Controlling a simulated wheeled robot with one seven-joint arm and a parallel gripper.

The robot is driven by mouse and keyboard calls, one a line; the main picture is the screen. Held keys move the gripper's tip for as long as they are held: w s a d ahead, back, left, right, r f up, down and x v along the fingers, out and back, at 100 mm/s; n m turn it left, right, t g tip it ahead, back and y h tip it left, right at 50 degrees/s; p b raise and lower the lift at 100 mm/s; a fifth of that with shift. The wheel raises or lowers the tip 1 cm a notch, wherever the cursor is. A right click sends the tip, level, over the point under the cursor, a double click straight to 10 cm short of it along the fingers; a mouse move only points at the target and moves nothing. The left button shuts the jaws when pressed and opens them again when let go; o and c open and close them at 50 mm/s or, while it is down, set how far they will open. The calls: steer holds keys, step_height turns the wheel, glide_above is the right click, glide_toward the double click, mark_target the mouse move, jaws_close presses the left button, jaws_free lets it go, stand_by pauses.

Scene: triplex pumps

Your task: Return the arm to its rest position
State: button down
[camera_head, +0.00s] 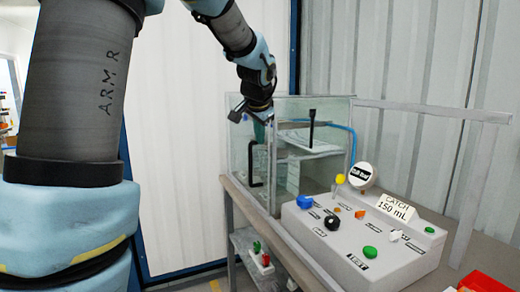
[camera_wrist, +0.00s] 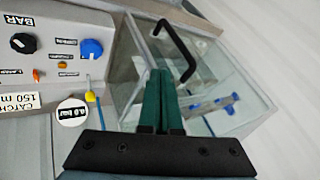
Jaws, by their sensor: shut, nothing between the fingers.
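My arm (camera_head: 75,85) reaches from the upper left of the head view out over the bench. My gripper (camera_head: 259,130) hangs at its end in front of the glass tank (camera_head: 242,155), near its top edge. In the wrist view my gripper (camera_wrist: 160,75) shows its two green fingers side by side, shut with nothing between them. They overlap the glass tank (camera_wrist: 240,120) in that view; I cannot tell whether they touch it. The rest position is not marked in either view.
A control panel (camera_head: 350,270) with coloured knobs stands right of the tank, with a "CATCH 150 mL" sign (camera_head: 397,208) and a round gauge (camera_head: 362,175). A black bent handle (camera_wrist: 180,50) rises at the tank. A grey rail (camera_head: 430,110) extends right. White wall panels stand behind.

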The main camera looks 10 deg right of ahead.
steer(key=s+a+f+n+g+y, duration=0.1)
steer(key=s+a+f+n+g, duration=0.1)
steer(key=s+a+f+n, duration=0.3)
steer(key=s+a+f+n+g, duration=0.3)
steer(key=s+a+f+n, duration=0.3)
steer(key=s+a+f, duration=0.8)
steer(key=s+a, duration=0.2)
steer(key=a, duration=0.3)
steer(key=shift+f+g+y, duration=0.25)
steer(key=shift+g+y, duration=0.05)
steer(key=shift+y, duration=0.1)
steer(key=c, duration=1.6)
jaws_free()
steer(key=shift+w, duration=0.1)
